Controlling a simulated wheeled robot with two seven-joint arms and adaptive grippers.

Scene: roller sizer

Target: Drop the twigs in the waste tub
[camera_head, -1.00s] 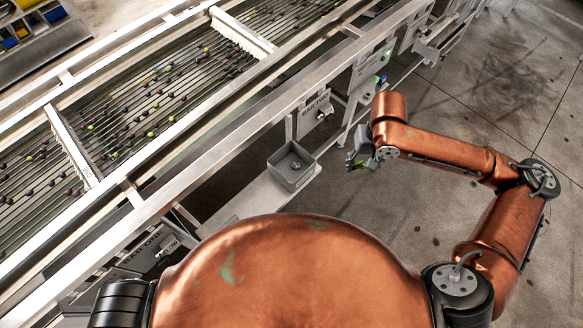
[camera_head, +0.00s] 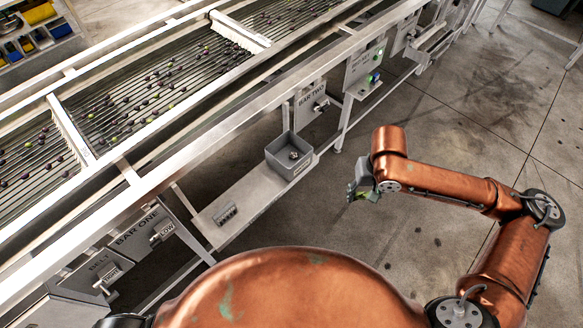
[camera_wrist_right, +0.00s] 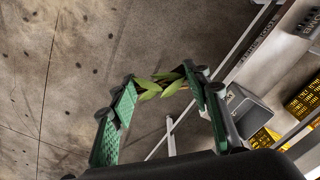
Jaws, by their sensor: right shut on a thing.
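My right gripper (camera_head: 358,184) hangs over the concrete floor, to the right of the machine's low ledge. In the right wrist view its green-padded fingers (camera_wrist_right: 160,103) are shut on a leafy twig (camera_wrist_right: 160,87), with green leaves and a thin brown stem. A bit of leaf shows below the gripper in the head view. A small grey open tub (camera_head: 288,166) stands on the ledge, left of the gripper and apart from it, with a small knobbly object inside. My left gripper is out of view.
The roller machine's long metal rail (camera_head: 200,137) runs diagonally, with dark and green fruit on its rollers. Control boxes hang along its side. A small metal piece (camera_head: 226,213) lies on the ledge. The floor (camera_head: 440,150) around my right arm is clear.

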